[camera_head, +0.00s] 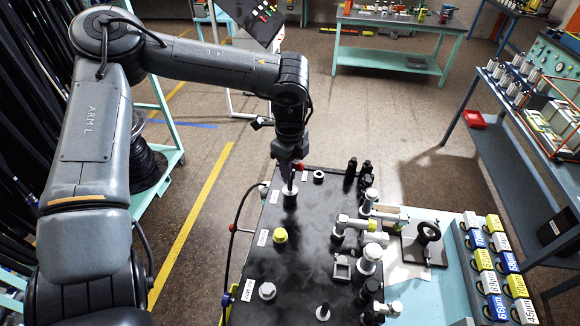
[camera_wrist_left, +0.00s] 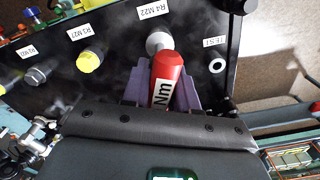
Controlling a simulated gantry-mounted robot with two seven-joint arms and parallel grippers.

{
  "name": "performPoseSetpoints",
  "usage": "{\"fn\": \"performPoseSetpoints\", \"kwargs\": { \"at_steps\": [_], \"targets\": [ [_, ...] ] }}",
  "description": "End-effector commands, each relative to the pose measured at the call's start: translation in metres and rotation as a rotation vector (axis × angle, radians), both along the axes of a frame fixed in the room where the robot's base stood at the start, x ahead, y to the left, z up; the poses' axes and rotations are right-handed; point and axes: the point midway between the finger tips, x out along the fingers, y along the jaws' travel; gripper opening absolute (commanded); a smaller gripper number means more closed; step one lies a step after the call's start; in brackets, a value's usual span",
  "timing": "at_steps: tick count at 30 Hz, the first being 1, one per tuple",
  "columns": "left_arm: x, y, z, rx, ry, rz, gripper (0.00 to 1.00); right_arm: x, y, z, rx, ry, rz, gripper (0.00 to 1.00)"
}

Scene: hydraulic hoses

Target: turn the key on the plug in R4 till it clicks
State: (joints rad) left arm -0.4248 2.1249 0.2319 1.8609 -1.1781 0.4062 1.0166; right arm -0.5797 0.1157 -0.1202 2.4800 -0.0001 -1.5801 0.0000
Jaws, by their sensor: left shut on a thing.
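My left gripper (camera_head: 288,166) is shut on the red key (camera_wrist_left: 166,72), which carries an "Nm" label. In the left wrist view its purple fingers (camera_wrist_left: 164,88) grip the key on both sides. The key points down at the light grey plug (camera_wrist_left: 158,42) beside the "R4 M22" label (camera_wrist_left: 154,11). In the head view the key's thin shaft reaches down to the plug (camera_head: 290,197) on the black panel. The tip looks to be at the plug; how deep it sits in it is hidden. My right gripper is not in view.
A yellow cap (camera_head: 280,236) and a grey plug (camera_head: 267,291) sit along the same row. The open TEST port (camera_wrist_left: 217,66) is beside R4. Black posts (camera_head: 351,168) and grey fittings (camera_head: 371,252) stand to the right. A dark hose (camera_head: 237,225) runs along the panel's left edge.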

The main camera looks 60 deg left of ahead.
Motion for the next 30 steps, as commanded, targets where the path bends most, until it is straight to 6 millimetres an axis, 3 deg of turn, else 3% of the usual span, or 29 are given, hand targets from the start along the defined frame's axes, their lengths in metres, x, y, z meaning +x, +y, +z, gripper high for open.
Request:
{"fn": "performPoseSetpoints", "kwargs": {
  "at_steps": [9, 10, 16, 25, 30],
  "targets": [
    [-0.001, 0.000, -0.001, 0.000, 0.002, 0.044, 0.00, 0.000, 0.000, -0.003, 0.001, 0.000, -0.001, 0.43],
    [-0.001, 0.000, -0.001, 0.000, 0.002, 0.044, 0.29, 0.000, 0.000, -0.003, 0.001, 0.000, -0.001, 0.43],
    [-0.001, 0.000, -0.001, 0.000, 0.002, 0.044, 0.58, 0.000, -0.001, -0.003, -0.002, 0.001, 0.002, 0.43],
    [0.000, 0.000, 0.001, 0.000, 0.000, 0.043, 0.58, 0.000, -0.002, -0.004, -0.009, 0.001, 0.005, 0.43],
    [0.001, 0.000, 0.013, 0.002, -0.004, 0.042, 0.58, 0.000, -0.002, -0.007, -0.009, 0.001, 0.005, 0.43]
  ]
}}
